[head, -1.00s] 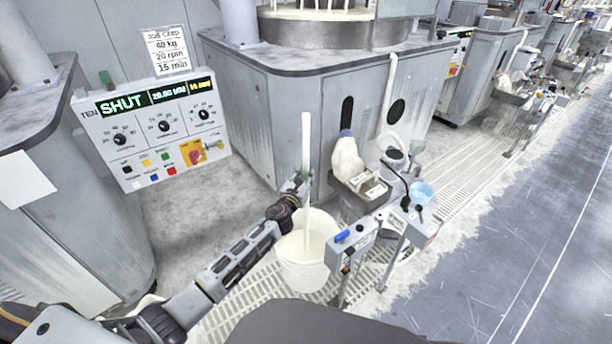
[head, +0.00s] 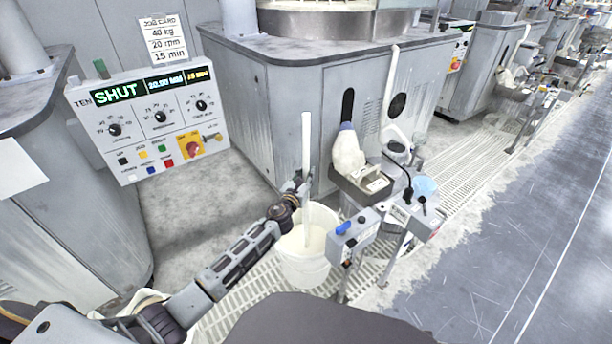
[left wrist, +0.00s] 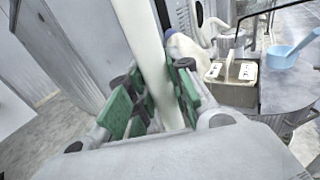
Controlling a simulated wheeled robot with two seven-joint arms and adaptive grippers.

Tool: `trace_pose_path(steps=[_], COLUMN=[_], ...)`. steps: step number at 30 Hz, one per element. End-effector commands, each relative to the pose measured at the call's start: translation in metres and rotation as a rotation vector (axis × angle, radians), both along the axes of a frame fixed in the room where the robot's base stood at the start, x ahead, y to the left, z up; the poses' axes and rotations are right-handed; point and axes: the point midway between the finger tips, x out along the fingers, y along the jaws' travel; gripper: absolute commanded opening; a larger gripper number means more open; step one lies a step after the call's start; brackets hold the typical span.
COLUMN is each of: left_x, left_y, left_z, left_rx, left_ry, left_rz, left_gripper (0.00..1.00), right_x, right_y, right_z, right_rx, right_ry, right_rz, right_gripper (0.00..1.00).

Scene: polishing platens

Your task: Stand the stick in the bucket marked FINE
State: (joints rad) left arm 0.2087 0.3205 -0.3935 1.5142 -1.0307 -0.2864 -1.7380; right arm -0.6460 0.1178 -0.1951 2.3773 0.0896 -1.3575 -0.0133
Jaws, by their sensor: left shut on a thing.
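A long white stick (head: 306,150) stands nearly upright in the head view. My left gripper (head: 300,188) is shut on it at about mid-height. In the left wrist view the stick (left wrist: 148,50) runs between the green-padded fingers of the gripper (left wrist: 155,105). The stick's lower end reaches into a white bucket (head: 303,272) with pale liquid, which stands on the floor grating. I cannot tell whether the stick touches the bucket's bottom. No FINE marking can be read on this bucket. My right gripper is not in view.
A grey post-mounted switch box (head: 352,238) stands close right of the bucket. Behind it are a tray (head: 362,190) with a white bottle (head: 347,152) and a blue scoop (head: 424,188). A control panel (head: 150,120) reading SHUT is at left. The aisle (head: 500,260) at right is clear.

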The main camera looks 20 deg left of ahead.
Motion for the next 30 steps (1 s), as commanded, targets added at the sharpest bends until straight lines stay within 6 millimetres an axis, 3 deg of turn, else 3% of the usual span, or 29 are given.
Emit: trace_pose_path(steps=[14,15,20,30], left_x=[0.0003,0.0003,0.0002,-0.0003], left_y=[0.0001,0.0001,0.0001,0.0001], left_z=[-0.0024,-0.0025,-0.0027,-0.0041], left_rx=[0.000,0.000,-0.001,-0.001], left_ry=[-0.002,-0.002,-0.001,0.001], left_rz=[0.000,0.000,0.000,0.000], left_gripper=[0.00,0.23,0.44,0.46], right_x=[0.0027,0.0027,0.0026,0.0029], right_y=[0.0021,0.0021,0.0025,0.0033], right_z=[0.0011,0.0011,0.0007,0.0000], right_rx=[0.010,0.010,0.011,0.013], right_ry=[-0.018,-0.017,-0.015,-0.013], right_rz=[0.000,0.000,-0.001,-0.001], right_gripper=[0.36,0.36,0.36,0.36])
